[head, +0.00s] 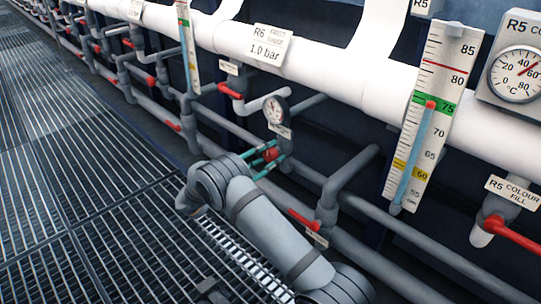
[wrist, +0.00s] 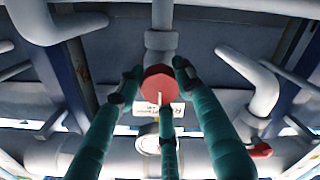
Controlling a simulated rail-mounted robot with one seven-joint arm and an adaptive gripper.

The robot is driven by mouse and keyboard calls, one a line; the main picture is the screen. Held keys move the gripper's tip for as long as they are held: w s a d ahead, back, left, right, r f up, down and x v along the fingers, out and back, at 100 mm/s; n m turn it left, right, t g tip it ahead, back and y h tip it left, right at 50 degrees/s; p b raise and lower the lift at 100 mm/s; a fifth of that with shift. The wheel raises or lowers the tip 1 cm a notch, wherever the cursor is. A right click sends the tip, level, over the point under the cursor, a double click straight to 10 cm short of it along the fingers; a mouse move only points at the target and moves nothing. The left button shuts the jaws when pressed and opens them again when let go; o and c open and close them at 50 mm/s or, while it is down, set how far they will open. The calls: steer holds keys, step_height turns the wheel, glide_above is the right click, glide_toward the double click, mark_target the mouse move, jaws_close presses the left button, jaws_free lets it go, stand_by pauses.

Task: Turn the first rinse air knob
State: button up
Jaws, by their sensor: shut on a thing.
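The red air knob (wrist: 158,80) is round and sits on a grey vertical pipe in the wrist view. A pale line shows on its face, partly hidden by a finger. My gripper (wrist: 157,84) has teal fingers closed around the knob, one on each side and one at the lower middle. In the head view the knob (head: 271,154) shows as a small red patch between the teal fingertips of my gripper (head: 264,156). A round pressure gauge (head: 275,109) is just above it. A sign (head: 267,44) reading R6 first rinse, 1.0 bar, hangs on the white pipe.
Red lever handles stand nearby, at the lower right (head: 304,220) and upper left (head: 231,91) of the knob. Grey pipes (head: 345,185) run close beside my gripper. A level scale (head: 433,110) stands to the right. Open grating (head: 80,180) lies at left.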

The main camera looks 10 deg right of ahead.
steer(key=shift+a, duration=0.1)
steer(key=o, duration=1.1)
steer(key=shift+o, duration=0.2)
steer(key=v, duration=1.2)
steer(key=x, duration=1.2)
